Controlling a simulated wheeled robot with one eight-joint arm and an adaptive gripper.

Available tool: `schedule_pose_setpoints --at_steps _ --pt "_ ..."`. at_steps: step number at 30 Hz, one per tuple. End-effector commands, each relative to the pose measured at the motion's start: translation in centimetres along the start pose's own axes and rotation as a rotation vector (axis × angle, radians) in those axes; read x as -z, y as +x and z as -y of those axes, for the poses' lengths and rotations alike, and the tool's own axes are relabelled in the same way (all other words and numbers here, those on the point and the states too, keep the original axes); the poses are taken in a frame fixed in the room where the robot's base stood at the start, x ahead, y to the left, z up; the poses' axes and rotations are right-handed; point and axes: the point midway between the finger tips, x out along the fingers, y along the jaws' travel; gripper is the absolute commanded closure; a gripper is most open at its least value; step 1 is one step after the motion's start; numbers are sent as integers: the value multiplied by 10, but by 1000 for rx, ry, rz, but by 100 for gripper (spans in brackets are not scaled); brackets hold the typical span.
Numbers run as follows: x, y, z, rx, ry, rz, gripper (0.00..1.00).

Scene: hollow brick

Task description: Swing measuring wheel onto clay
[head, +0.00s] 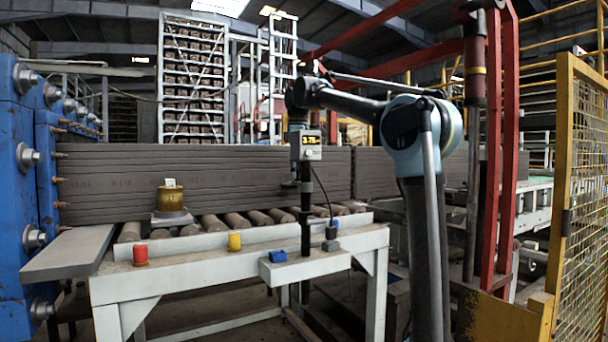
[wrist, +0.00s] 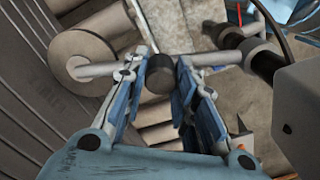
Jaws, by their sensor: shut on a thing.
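The grey clay column (head: 200,185) lies on the rollers, and its ribbed face (wrist: 40,115) fills the left of the wrist view. The measuring wheel (wrist: 80,55) is a pale disc beside this face. Whether its rim touches the clay I cannot tell. A bar (wrist: 215,58) runs from the wheel to a clamp on the right. My gripper (wrist: 161,72) has its blue-padded fingers closed around the dark round knob (wrist: 160,80) on this bar. In the head view the display box (head: 311,145) on the post (head: 306,230) reads about 3.75 and partly hides my gripper.
Rollers (head: 235,222) run along the white frame table (head: 190,270). A blue machine (head: 20,180) borders the left. A yellow mesh fence (head: 585,200) stands right.

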Motion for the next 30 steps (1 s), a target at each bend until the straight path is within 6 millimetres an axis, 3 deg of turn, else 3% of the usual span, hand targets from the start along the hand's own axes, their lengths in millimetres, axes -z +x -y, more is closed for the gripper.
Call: schedule_pose_setpoints --at_steps 19,20,22,30 --pt "7 -1 0 -6 -55 -3 100" --pt "7 -1 0 -6 -55 -3 70" --pt "7 -1 0 -5 -55 -2 54" --pt "7 0 2 -3 -55 -1 54"
